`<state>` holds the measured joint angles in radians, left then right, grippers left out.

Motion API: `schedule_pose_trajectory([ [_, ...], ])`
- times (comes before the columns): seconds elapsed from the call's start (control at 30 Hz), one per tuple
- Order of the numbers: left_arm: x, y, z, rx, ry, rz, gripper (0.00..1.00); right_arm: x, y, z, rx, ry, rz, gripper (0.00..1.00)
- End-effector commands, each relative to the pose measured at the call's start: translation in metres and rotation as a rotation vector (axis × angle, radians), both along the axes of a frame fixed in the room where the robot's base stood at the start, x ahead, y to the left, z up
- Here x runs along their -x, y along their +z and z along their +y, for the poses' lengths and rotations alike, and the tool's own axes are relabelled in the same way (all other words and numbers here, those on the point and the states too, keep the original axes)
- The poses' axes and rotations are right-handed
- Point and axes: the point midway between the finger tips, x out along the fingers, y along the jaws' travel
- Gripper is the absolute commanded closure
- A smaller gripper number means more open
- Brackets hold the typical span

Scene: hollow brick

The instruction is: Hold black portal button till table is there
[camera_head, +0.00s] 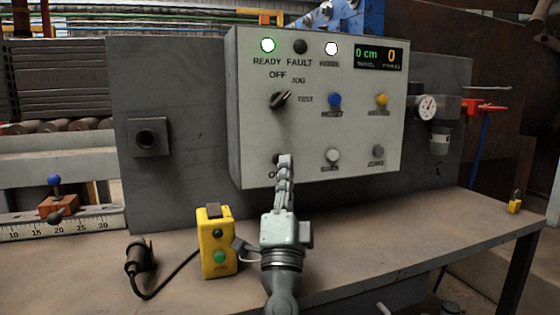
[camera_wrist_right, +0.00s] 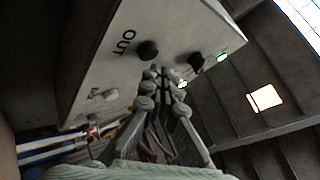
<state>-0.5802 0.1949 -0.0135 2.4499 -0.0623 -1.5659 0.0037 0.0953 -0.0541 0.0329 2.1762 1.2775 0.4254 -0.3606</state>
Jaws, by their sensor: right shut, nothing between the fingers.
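The control box (camera_head: 225,150) has a black button (camera_head: 276,158) at its lower left. The button is partly hidden behind my right gripper (camera_head: 285,160). In the right wrist view the black button (camera_wrist_right: 148,50) has the label OUT beside it. My right gripper (camera_wrist_right: 157,72) is shut and empty there, with its fingertips close to the button's edge. I cannot tell whether they touch it. The display (camera_head: 378,57) reads 0 cm and 0. The READY lamp (camera_head: 268,45) is green, the FAULT lamp (camera_head: 300,47) is dark, and a third lamp (camera_head: 331,49) is white. My left gripper is not in view.
A selector knob (camera_head: 281,99), a blue button (camera_head: 335,99), a yellow button (camera_head: 381,99) and grey buttons (camera_head: 333,155) are on the box. A yellow pendant (camera_head: 217,255) stands beside my right arm. The bench top (camera_head: 400,235) is clear to the right.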

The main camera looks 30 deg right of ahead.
Motion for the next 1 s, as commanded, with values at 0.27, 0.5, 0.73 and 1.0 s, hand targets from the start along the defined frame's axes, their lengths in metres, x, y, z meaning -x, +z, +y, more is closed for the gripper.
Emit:
schedule_pose_trajectory([
  [0.27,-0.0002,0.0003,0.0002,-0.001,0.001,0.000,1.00,0.0000,-0.0001,0.0000,0.000,0.000,0.000,1.00],
  [0.5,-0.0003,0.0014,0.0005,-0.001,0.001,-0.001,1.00,-0.0015,0.0004,-0.0003,0.000,0.000,0.000,1.00],
  [0.73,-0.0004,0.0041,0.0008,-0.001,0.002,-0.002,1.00,-0.0082,0.0003,-0.0019,0.001,-0.001,0.000,1.00],
  [1.0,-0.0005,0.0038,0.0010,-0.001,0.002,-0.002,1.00,-0.0085,-0.0002,-0.0019,0.000,0.000,0.000,1.00],
])
